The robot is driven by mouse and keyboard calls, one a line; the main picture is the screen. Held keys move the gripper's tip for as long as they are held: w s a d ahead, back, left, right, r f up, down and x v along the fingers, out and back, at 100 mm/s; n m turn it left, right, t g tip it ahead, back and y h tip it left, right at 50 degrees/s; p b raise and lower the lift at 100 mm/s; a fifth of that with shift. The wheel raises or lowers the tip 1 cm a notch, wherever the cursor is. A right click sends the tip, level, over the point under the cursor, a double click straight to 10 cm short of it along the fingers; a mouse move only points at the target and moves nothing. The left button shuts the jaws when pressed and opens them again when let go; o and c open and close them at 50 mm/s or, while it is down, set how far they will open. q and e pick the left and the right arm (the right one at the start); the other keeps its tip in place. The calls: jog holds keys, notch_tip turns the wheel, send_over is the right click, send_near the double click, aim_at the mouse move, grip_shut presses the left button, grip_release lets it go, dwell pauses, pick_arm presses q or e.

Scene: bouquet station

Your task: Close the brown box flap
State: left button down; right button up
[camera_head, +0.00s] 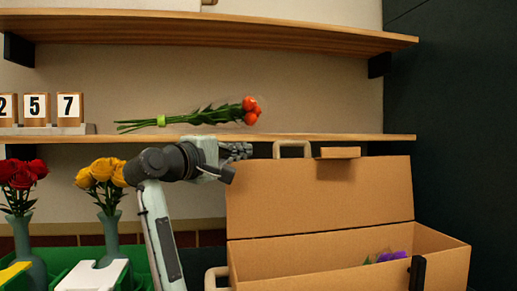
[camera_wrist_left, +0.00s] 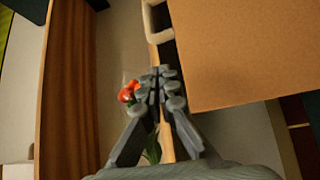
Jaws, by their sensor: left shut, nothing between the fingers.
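The brown box (camera_head: 440,262) stands at the lower right, open at the top. Its flap (camera_head: 320,195) stands up at the back, with a pale handle (camera_head: 291,146) and a small tab (camera_head: 340,152) on its upper edge. My left gripper (camera_head: 240,152) is shut and empty, near the flap's upper left corner. In the left wrist view, the left gripper (camera_wrist_left: 160,72) has its fingers together, with the flap (camera_wrist_left: 235,50) to the right and the handle (camera_wrist_left: 158,20) above. I cannot tell whether it touches the flap.
Purple flowers (camera_head: 392,256) lie inside the box. A black piece (camera_head: 417,273) shows at its front. Vases of red roses (camera_head: 22,174) and yellow roses (camera_head: 103,172) stand at left. An orange bouquet (camera_head: 249,110) lies on the lower shelf (camera_head: 370,138) behind the arm.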

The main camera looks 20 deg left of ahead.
pick_arm(q)
jog(key=p+x, duration=0.1)
jog(key=x, duration=0.7)
jog(key=shift+s+d+r, duration=0.1)
jog(key=shift+d+r, duration=0.05)
jog(key=shift+x, duration=0.75)
pick_arm(e)
jog(key=s+d+f, duration=0.1)
jog(key=s+f, duration=0.3)
jog(key=f, duration=0.1)
jog(key=shift+d+f+g, duration=0.2)
jog(key=shift+f+g, duration=0.2)
